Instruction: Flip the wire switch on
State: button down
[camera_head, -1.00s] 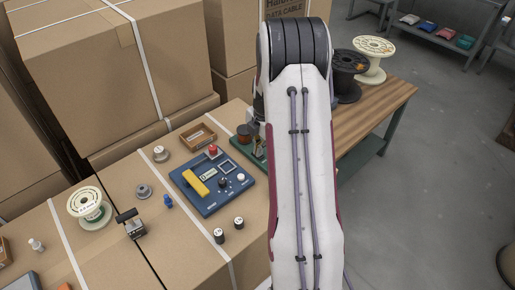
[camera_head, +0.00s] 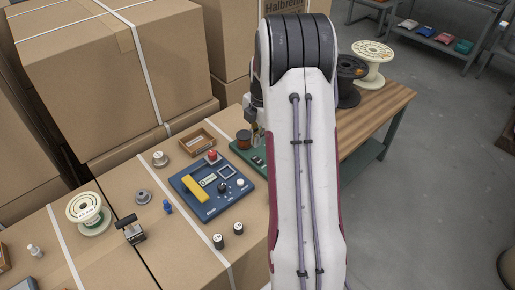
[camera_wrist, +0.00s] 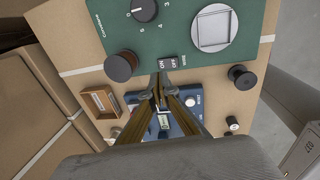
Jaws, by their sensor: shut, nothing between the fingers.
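The wire switch is a small dark rocker (camera_wrist: 168,64) marked ON and OFF, near the edge of the green panel (camera_wrist: 90,45) in the wrist view. Its label is beside it, small and turned sideways. In the head view the green panel (camera_head: 240,149) is partly hidden behind my arm, with a small dark switch (camera_head: 257,160) near its front edge. My gripper (camera_wrist: 159,77) is shut and empty, its tips close to the switch in the wrist view. I cannot tell whether they touch it. In the head view my gripper (camera_head: 252,126) is partly covered by my arm.
A dark brown spool (camera_wrist: 121,66), a knob (camera_wrist: 144,8) and a square-framed plate (camera_wrist: 213,29) are on the green panel. The blue control box (camera_head: 212,185) with a red button and yellow bar stands nearby. A small wooden tray (camera_head: 197,142) sits behind it.

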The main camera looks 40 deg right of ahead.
notch_tip(320, 180, up, 8)
jog(key=w, duration=0.1)
jog(key=shift+f, duration=0.2)
dwell(0.7)
jog(key=s+a+r+m+t, duration=0.1)
jog(key=s+a+r+m, duration=0.3)
jog(key=s+a+m, duration=0.2)
jog(key=s+a+r+m+t, duration=0.1)
jog(key=s+a+r+m, duration=0.3)
jog(key=s+a, duration=0.7)
jog(key=s+a+r+m+t, duration=0.2)
jog(key=s+a+r+m, duration=0.3)
jog(key=a, duration=0.9)
jog(key=shift+s+a+m, duration=0.35)
jog(key=shift+s+m, duration=1.15)
jog(key=shift+s, duration=0.3)
